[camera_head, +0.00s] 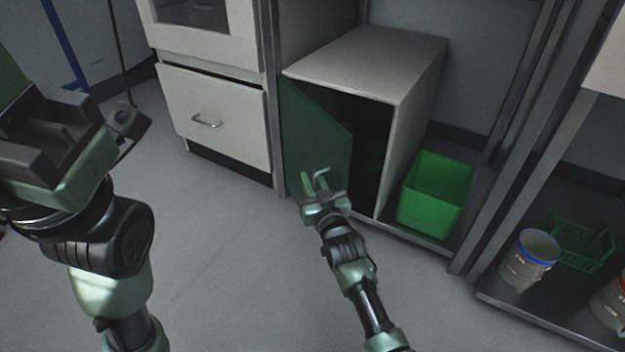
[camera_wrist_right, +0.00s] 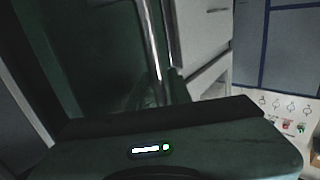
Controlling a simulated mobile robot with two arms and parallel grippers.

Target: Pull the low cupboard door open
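The low cupboard (camera_head: 375,58) is a pale grey box standing on a low shelf. Its dark green door (camera_head: 318,140) is hinged at the left and stands partly open, and the dark inside shows to its right. The door also fills much of the right wrist view (camera_wrist_right: 95,50), where a shiny upright metal bar (camera_wrist_right: 150,40), perhaps its handle, shows. My right gripper (camera_head: 314,176) is at the lower front of the door. Its fingertips look slightly apart, but whether they hold the handle is unclear. My left gripper (camera_head: 50,135) is raised at the left, away from the cupboard.
A green bin (camera_head: 436,190) stands right of the cupboard. A white drawer unit (camera_head: 215,115) is to its left. A blue-rimmed tub (camera_head: 530,258) and a green wire basket (camera_head: 578,243) stand on a low shelf at the right. The grey floor (camera_head: 215,270) in front is clear.

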